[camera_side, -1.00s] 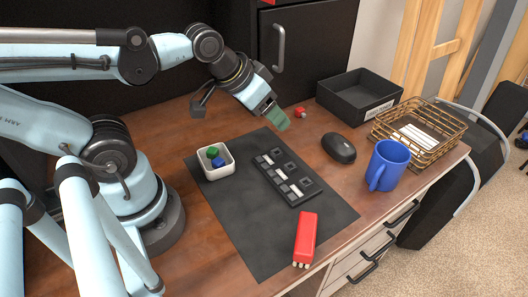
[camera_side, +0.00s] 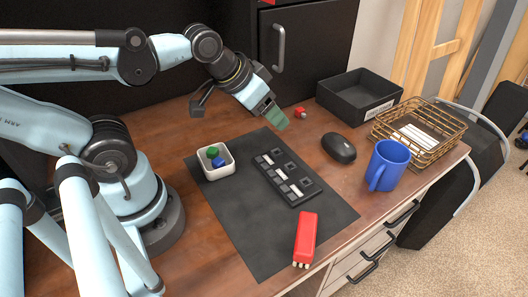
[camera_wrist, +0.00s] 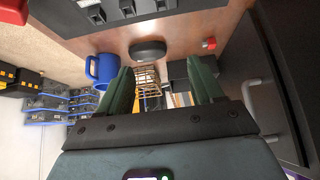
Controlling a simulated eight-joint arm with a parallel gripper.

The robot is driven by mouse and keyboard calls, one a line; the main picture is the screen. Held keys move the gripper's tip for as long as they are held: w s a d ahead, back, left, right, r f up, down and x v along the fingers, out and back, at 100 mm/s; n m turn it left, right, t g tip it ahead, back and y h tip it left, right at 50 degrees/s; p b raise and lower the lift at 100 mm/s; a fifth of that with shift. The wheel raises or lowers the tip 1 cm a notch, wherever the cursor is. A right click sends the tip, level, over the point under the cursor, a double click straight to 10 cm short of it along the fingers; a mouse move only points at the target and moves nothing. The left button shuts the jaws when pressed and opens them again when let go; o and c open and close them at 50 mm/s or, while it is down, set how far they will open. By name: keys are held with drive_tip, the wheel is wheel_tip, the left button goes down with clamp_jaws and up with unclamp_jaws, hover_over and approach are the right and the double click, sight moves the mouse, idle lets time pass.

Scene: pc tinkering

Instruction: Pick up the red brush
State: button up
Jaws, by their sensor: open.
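The red brush (camera_side: 305,238) lies on the front edge of the black mat (camera_side: 262,255) in the side view, with its pale bristle end toward the desk's front edge. A red shape in the top left corner of the wrist view (camera_wrist: 13,12) looks like part of it. My gripper (camera_side: 277,119) is in the air above the back of the desk, well behind the brush and apart from it. In the wrist view its two green fingers (camera_wrist: 165,85) are spread apart with nothing held between them.
A dark switch plate (camera_side: 288,177) and a white tray (camera_side: 230,168) with small blocks lie on the mat. A black mouse (camera_side: 339,148), blue mug (camera_side: 387,166), wire basket (camera_side: 437,129) and black bin (camera_side: 358,96) stand to the right. A small red object (camera_side: 300,112) sits near my gripper.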

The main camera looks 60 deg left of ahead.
drive_tip(key=shift+d, duration=0.1)
drive_tip(key=n+g, duration=0.7)
drive_tip(key=n, duration=0.2)
approach(308, 229)
drive_tip(key=shift+s+f, duration=0.15)
drive_tip(key=shift+s, duration=0.25)
drive_tip(key=shift+f, duration=3.4)
drive_tip(key=shift+w+f, duration=0.2)
drive_tip(key=shift+f, duration=0.75)
drive_tip(key=shift+w+f, duration=0.25)
drive_tip(key=shift+f, duration=1.4)
drive_tip(key=shift+c, duration=0.3)
drive_tip(key=c, duration=1.1)
